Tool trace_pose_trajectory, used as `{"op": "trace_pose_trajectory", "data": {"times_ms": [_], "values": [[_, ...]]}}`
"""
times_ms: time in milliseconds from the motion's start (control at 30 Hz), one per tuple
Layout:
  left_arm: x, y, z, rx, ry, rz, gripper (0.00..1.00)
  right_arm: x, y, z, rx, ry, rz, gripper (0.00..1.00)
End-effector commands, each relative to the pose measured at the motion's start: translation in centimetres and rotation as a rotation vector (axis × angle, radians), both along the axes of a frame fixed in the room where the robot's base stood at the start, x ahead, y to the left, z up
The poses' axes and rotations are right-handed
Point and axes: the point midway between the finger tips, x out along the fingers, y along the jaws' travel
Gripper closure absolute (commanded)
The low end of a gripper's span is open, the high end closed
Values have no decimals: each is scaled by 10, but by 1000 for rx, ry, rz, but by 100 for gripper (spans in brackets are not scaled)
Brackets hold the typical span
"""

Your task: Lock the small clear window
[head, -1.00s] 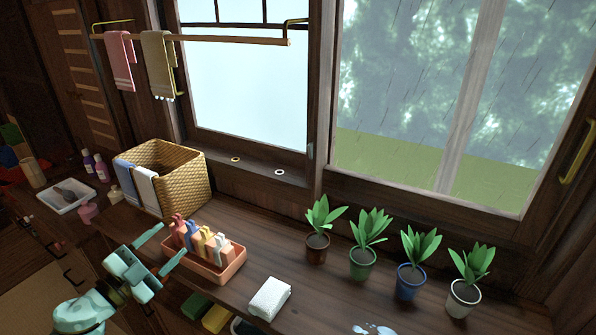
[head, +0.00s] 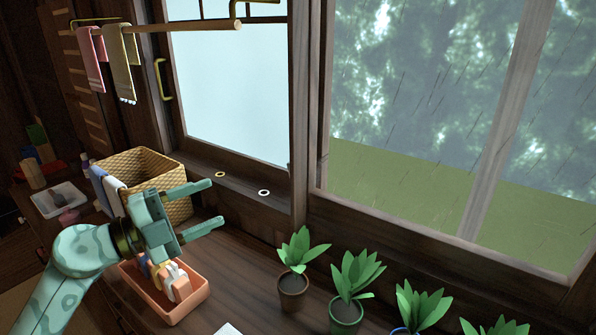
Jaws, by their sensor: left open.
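A wide clear window pane (head: 405,110) shows rain, trees and grass on the right. A smaller, pale bluish, plain pane (head: 230,90) in a dark wooden frame (head: 235,155) is on the left, with a brass pull handle (head: 164,80) at its left edge. I cannot tell which pane is the small clear window, and I cannot make out a lock clearly. My left gripper (head: 208,207) is open and empty. It shows in front of the basket and above the counter, below the left pane and apart from both frames. My right gripper is not in view.
A wicker basket (head: 152,168) with cloths, an orange tray (head: 196,300) of bottles and potted plants (head: 292,285) stand on the counter. Two small rings (head: 264,192) lie on the sill. A wooden towel rail (head: 180,27) crosses the pane's top left.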

Motion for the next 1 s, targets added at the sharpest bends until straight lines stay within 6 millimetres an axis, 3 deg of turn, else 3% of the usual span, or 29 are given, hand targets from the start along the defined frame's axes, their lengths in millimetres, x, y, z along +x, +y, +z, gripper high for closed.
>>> {"op": "trace_pose_trajectory", "data": {"times_ms": [300, 600, 800, 1000], "values": [[37, -54, 3, -5, 0, -3, 44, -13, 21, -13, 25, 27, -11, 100], [76, -111, 8, -3, 2, -2, 44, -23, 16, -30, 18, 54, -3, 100], [88, -128, 12, -2, 1, -1, 44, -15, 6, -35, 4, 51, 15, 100], [90, -131, 14, -1, -1, 0, 44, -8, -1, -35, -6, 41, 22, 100]]}}
